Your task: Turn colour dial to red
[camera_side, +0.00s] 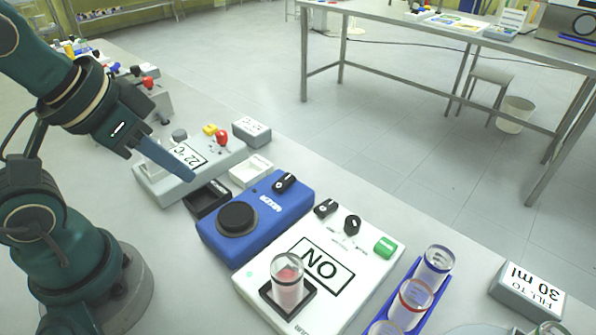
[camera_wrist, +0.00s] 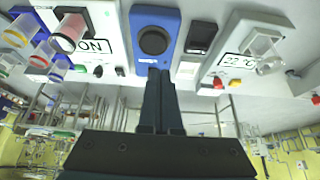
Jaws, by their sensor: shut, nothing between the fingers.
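The same box shows at the left in the wrist view (camera_wrist: 117,44). My gripper (camera_side: 191,178) is shut and empty, above the grey 22 °C device in the side view, away from the dial. In the wrist view its fingers (camera_wrist: 160,73) point at the blue device.
A blue device (camera_side: 292,207) with a black disc and knob stands between my gripper and the white box. The grey 22 °C device (camera_side: 160,188) has red and yellow knobs. A blue rack (camera_side: 398,285) of vials and a "FILL TO 30 ml" block (camera_side: 527,291) lie to the right.

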